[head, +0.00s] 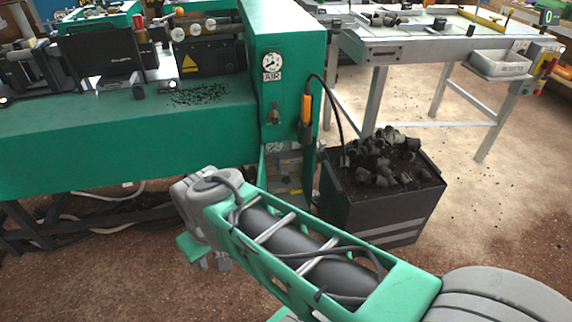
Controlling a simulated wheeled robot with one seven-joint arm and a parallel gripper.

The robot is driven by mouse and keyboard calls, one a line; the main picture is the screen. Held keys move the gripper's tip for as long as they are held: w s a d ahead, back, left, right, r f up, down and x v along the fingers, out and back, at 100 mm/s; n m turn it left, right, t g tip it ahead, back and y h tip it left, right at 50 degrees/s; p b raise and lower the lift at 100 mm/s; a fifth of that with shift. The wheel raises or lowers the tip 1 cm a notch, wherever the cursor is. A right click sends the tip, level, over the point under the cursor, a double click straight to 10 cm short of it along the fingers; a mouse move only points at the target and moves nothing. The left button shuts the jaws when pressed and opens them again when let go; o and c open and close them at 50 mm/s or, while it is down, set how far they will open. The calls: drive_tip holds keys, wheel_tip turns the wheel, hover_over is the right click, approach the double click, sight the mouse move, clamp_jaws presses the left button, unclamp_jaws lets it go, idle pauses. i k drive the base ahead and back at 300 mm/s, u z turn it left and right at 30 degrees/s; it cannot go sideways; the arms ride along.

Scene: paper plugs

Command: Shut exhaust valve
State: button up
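The green machine column (286,60) carries a round gauge (271,62) with an AIR label beneath it. Below the gauge is a small brass-coloured fitting (273,114), which may be the exhaust valve; its setting is too small to tell. A second gauge (275,147) sits lower, in a recess partly hidden behind my arm. My arm reaches from the lower right towards the machine. The end of my arm, with my gripper (205,255), points down in front of the machine, left of the column and apart from the fitting. Its fingers are not clear.
A dark bin (372,209) full of dark plugs stands right of the column. An orange-and-black tool (305,115) hangs on a cable beside the column. The green machine bed (100,150) spans the left. A metal table (395,50) stands behind; brown floor is open at right.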

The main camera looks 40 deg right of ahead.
sight(292, 192)
drive_tip(key=z, duration=1.4)
